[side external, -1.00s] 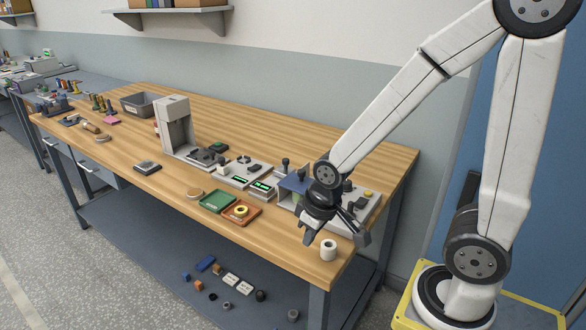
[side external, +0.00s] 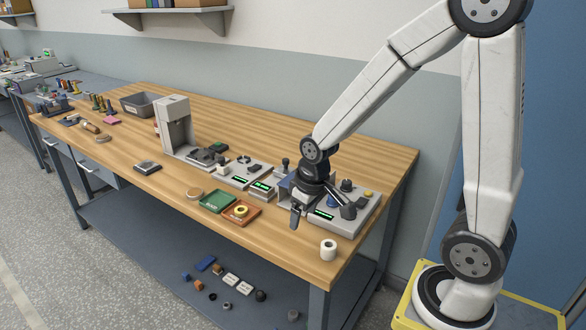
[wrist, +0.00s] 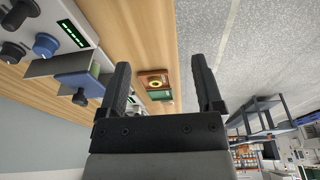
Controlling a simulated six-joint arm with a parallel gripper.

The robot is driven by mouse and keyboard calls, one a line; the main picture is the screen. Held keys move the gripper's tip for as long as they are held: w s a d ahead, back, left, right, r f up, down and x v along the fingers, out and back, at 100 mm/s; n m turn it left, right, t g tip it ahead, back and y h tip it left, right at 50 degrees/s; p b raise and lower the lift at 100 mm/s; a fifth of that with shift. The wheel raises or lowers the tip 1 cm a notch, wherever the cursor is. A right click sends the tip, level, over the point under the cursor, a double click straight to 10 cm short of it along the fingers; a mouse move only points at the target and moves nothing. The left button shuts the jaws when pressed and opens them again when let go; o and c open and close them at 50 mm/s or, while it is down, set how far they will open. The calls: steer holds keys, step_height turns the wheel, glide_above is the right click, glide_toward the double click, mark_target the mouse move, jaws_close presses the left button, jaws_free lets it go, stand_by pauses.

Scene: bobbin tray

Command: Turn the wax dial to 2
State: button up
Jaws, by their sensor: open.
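My gripper (side external: 322,211) is open and empty above the front left part of a light grey panel unit (side external: 352,222) near the right end of the bench. Its two spread fingers also show in the wrist view (wrist: 160,66). The unit carries a blue knob (wrist: 46,45), dark knobs (wrist: 20,14) and a green lit display (wrist: 73,33). The blue knob (side external: 331,201) and a dark knob (side external: 346,185) show just beside the gripper in the side view. No dial label or setting is readable, so I cannot tell which knob is the wax dial.
A white roll (side external: 328,250) stands near the front right corner. A green tray (side external: 217,202) and an orange tray (side external: 250,216) holding a yellow ring lie left of the gripper. A grey upright stand (side external: 176,124) rises farther left.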

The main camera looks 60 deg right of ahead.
steer(key=w+d+m+g, duration=0.1)
steer(key=w+d, duration=0.2)
steer(key=d, duration=0.4)
steer(key=w+d, duration=0.2)
steer(key=d, duration=0.6)
steer(key=g, duration=0.1)
glide_above(347, 181)
steer(key=shift+f+m, duration=0.4)
steer(key=shift+f, duration=0.55)
steer(key=shift+f, duration=3.9)
jaws_close()
